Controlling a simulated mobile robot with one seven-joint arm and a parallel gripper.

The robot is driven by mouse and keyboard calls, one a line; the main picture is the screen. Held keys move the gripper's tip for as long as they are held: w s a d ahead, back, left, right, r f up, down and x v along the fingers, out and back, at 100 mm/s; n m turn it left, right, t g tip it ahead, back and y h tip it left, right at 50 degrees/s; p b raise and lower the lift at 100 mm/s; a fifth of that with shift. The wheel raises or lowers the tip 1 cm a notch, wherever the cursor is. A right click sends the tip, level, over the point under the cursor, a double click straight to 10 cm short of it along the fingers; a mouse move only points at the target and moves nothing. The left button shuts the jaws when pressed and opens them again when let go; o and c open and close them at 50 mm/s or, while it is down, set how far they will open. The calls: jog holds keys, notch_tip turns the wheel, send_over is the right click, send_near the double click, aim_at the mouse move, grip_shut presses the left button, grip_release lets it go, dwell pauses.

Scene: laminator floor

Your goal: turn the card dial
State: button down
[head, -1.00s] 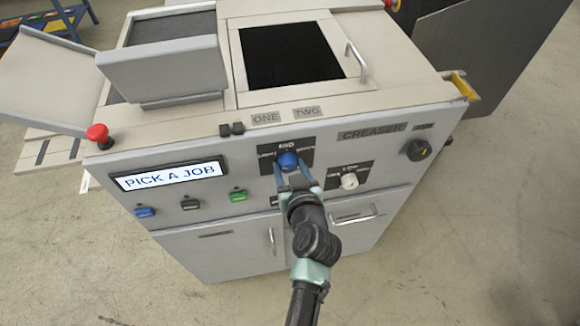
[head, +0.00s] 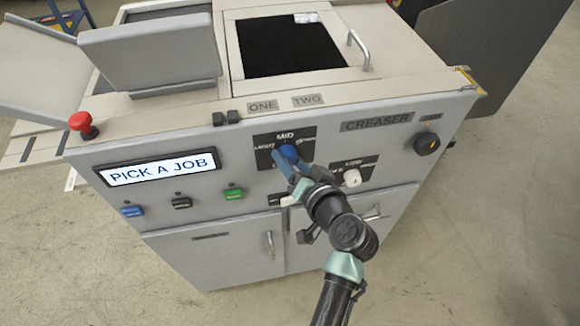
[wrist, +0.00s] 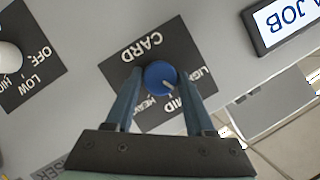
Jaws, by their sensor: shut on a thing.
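The card dial (head: 288,153) is a round blue knob on a black plate (head: 265,140) on the front of the grey creaser. The plate reads MID above the knob, with smaller words at its sides. In the wrist view the knob (wrist: 160,77) sits between my two blue fingers, and CARD, MID, LIGHT and HEAVY show upside down around it. My gripper (head: 292,164) is shut on the knob, one finger on each side. My fingers hide part of the knob in the head view.
A white knob (head: 352,177) is close at the right and a black knob (head: 427,143) farther right. Blue, black and green buttons (head: 233,193) and a PICK A JOB display (head: 160,167) are at the left. A red stop button (head: 83,123) stands at the left corner. Door handles are below.

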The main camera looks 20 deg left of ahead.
jog(key=m+b, duration=0.1)
jog(key=m+y+b, duration=0.1)
jog(key=shift+w+d+f+m+b, duration=0.1)
jog(key=shift+f+m+b, duration=0.2)
jog(key=shift+m+b, duration=0.1)
jog(key=m+y+b, duration=0.2)
jog(key=m+b, duration=0.1)
jog(key=shift+f+m, duration=0.1)
jog(key=shift+m, duration=0.2)
jog(key=m+t+y+b, duration=0.1)
jog(key=m+b, duration=0.1)
jog(key=m, duration=0.2)
jog(key=shift+y, duration=0.4)
jog(key=shift+m+t+y+b, duration=0.5)
jog(key=shift+m+b, duration=0.4)
jog(key=shift+m, duration=1.2)
jog(key=shift+c, duration=1.3)
grip_release()
